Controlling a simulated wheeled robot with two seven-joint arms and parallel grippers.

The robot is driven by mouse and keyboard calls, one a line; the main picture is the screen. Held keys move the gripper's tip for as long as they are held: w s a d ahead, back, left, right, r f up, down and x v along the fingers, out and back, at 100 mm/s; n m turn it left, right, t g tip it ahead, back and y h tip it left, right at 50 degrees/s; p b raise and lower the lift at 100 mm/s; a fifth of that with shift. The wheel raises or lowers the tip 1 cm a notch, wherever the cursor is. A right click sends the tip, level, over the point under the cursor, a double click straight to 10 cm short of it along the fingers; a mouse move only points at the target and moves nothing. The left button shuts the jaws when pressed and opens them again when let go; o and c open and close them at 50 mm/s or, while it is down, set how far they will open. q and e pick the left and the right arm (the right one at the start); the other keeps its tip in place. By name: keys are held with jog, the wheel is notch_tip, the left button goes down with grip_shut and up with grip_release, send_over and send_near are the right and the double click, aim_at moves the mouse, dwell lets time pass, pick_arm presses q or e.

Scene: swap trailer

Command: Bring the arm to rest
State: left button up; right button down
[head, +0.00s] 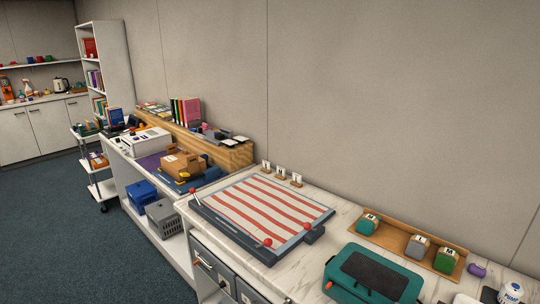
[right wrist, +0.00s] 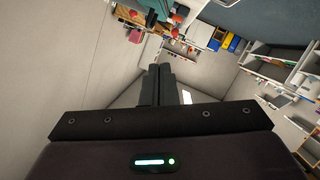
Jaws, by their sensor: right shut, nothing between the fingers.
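My right gripper (right wrist: 164,84) shows in the right wrist view with its two dark fingers together and nothing between them. It is up in the air, away from any surface, and the room behind it looks tilted. Neither of my grippers shows in the head view. My left gripper is in neither view.
A marble-topped counter (head: 345,214) carries a red-and-white striped board (head: 262,208), a teal case (head: 372,274) and a wooden tray (head: 398,233) with several small coloured items. A lower shelf unit with boxes (head: 182,165) stands further left. Carpeted floor (head: 70,240) is clear at left.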

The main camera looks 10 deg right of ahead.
jog(key=s+a+f+m+g+h, duration=0.4)
jog(key=s+a+f+m+h, duration=0.15)
jog(key=a+m+h, duration=0.2)
jog(key=s+a+r+m+g, duration=0.1)
jog(key=s+a+m+g, duration=0.1)
jog(key=s+a+g, duration=0.55)
jog(key=s+f, duration=0.3)
jog(key=f, duration=2.7)
jog(key=s+d+f+b, duration=0.1)
jog(key=s+d+f, duration=0.2)
jog(key=s+f, duration=1.6)
jog(key=shift+s+d+g, duration=0.15)
jog(key=shift+s+g, duration=0.3)
jog(key=shift+s, duration=0.1)
jog(key=shift+n, duration=0.25)
